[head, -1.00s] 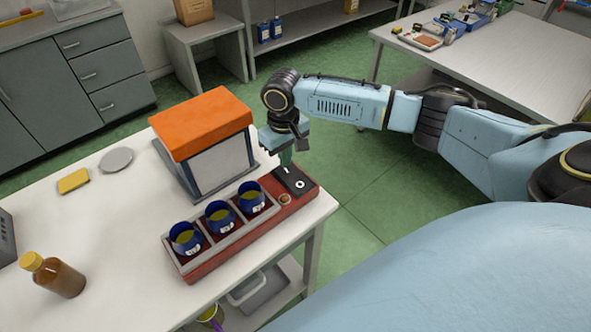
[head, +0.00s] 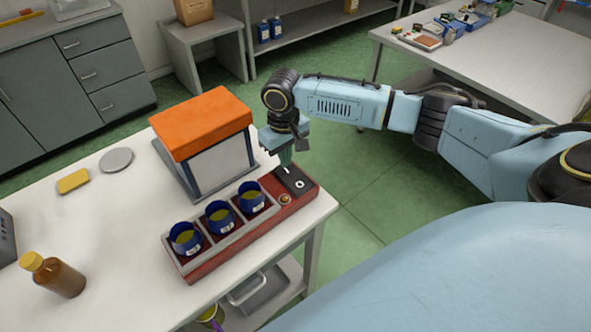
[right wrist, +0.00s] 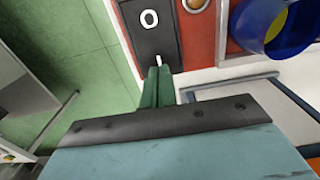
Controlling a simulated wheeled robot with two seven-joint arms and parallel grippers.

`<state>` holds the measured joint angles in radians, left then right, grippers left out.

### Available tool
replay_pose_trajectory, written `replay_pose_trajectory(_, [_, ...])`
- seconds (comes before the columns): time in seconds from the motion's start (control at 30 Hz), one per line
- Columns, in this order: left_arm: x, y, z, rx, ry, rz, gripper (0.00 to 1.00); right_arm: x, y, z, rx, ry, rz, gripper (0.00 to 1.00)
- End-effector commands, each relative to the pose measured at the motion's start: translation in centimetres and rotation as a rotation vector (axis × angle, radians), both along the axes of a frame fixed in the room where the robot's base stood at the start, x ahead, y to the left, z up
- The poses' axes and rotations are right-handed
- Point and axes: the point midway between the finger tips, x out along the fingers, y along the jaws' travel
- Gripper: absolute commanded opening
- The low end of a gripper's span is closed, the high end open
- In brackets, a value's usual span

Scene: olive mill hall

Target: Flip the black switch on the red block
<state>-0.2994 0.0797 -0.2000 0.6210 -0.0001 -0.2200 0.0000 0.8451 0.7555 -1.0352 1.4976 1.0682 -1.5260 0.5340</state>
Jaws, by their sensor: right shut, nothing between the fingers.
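The red block (head: 226,254) lies along the right edge of the white table. The black switch (head: 294,181) is at its far right end, with a white ring mark and a short white mark; it also shows in the right wrist view (right wrist: 151,28). My right gripper (head: 286,163) is shut and empty, with its green fingertips (right wrist: 158,72) together at the switch's edge near the short white mark. I cannot tell whether the tips touch it. My left gripper is not in view.
Several blue cups, among them one (head: 251,197), sit in the block's grey-rimmed tray. A brass-coloured button (head: 285,199) is between tray and switch. An orange-topped box (head: 205,125) stands close behind. A brown bottle (head: 59,277) and yellow sponge (head: 73,181) are farther left.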

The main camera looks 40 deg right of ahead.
Motion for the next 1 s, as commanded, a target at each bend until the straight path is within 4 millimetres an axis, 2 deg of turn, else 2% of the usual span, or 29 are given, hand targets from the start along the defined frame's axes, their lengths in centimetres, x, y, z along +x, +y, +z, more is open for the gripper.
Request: replay_pose_trajectory(1.0, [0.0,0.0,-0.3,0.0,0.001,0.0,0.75,0.0,0.0,-1.3,0.001,0.0,0.0,0.0])
